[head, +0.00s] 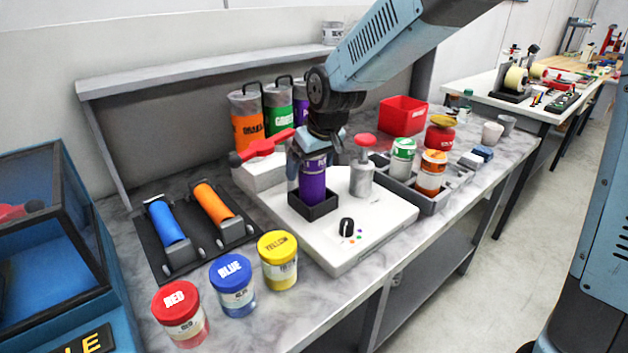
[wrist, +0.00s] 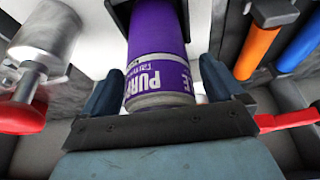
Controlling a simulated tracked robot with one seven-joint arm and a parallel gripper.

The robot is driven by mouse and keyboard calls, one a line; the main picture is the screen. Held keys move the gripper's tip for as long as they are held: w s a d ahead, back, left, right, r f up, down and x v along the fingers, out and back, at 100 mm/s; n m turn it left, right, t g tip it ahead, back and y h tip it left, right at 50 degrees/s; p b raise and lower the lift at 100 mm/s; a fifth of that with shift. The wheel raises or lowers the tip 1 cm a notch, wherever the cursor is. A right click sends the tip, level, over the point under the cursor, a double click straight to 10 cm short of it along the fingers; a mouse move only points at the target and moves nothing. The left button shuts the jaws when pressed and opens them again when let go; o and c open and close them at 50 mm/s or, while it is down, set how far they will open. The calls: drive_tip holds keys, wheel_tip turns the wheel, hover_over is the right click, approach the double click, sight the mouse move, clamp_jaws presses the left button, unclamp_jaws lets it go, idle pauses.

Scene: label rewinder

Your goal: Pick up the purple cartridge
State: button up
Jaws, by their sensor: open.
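The purple cartridge (head: 312,186) stands upright in a black square holder (head: 313,207) on a white machine base. My gripper (head: 311,165) is over its upper end, pointing down. In the wrist view the cartridge (wrist: 157,45) shows its "PURPLE" label between the two blue fingers of my gripper (wrist: 160,85). The fingers are open, one on each side, with a visible gap on the right and a narrower one on the left. The cartridge's top is partly hidden by my gripper in the head view.
A grey cylinder with a red knob (head: 362,178) stands close right of the holder. A red-handled lever (head: 262,148) is at left. Green and orange jars stand in a grey tray (head: 432,205). Red, blue and yellow jars (head: 279,262) line the front left.

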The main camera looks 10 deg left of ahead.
drive_tip(key=shift+w+a+f, duration=0.1)
drive_tip(key=shift+f, duration=0.3)
drive_tip(key=shift+r, duration=0.15)
drive_tip(key=c, duration=1.6)
